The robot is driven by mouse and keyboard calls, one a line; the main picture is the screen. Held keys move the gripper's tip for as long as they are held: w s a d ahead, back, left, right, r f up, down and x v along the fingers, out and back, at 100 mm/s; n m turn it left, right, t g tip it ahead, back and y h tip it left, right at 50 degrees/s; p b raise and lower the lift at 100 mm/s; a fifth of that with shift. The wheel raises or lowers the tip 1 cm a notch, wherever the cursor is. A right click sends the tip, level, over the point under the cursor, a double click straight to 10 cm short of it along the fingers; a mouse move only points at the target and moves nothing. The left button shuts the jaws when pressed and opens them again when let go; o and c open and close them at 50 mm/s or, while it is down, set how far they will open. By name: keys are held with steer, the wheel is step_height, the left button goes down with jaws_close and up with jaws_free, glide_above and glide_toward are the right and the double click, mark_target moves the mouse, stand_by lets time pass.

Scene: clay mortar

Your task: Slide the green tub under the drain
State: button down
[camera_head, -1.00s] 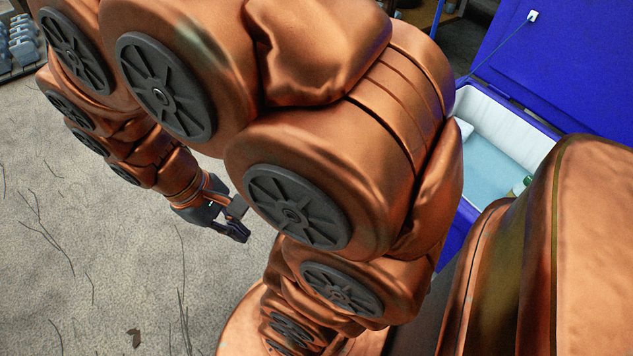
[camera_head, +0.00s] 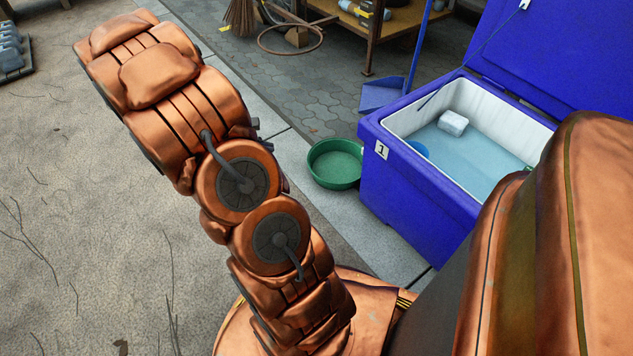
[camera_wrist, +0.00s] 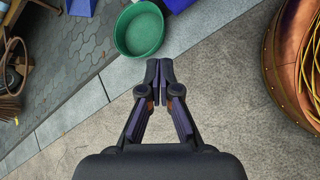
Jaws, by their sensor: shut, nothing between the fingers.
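The green tub (camera_head: 336,164) is a shallow round bowl on the ground beside the left end of the blue cooler (camera_head: 416,184). It looks empty. In the wrist view the green tub (camera_wrist: 139,31) lies just beyond my fingertips, with a small gap in the picture. My gripper (camera_wrist: 159,68) is shut and empty, pointing toward the tub. In the head view my gripper is hidden behind my arm. The cooler's lid is open, and pale blue water with a white block (camera_head: 453,123) shows inside. I cannot make out the drain in either view.
A blue dustpan (camera_head: 382,95) with a long handle stands behind the tub. A broom (camera_head: 240,18), a rusty ring (camera_head: 291,37) and a metal shelf (camera_head: 372,40) are at the back.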

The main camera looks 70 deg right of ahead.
steer(key=w+d+f+n+h+b, duration=0.1)
steer(key=d+f+n, duration=0.1)
steer(key=d+f, duration=0.4)
steer(key=d+f+n+b, duration=0.15)
steer(key=d+f, duration=0.25)
steer(key=f, duration=0.4)
steer(key=n+t+b, duration=0.2)
steer(key=n+b, duration=0.3)
steer(key=b, duration=0.1)
glide_toward(323, 180)
step_height(323, 180, down, 4)
steer(key=shift+w+m+y, duration=0.15)
steer(key=shift+m+y, duration=0.1)
steer(key=shift+y, duration=0.05)
steer(key=shift+s+d+r+b, duration=0.15)
steer(key=shift+s+d+b, duration=0.15)
steer(key=shift+d, duration=0.25)
steer(key=shift+s+d+r+b, duration=0.1)
steer(key=shift+s+d+b, duration=0.05)
steer(key=shift+d+b, duration=0.3)
steer(key=shift+s+d+r, duration=0.15)
steer(key=shift+s+d, duration=0.15)
steer(key=shift+d, duration=0.45)
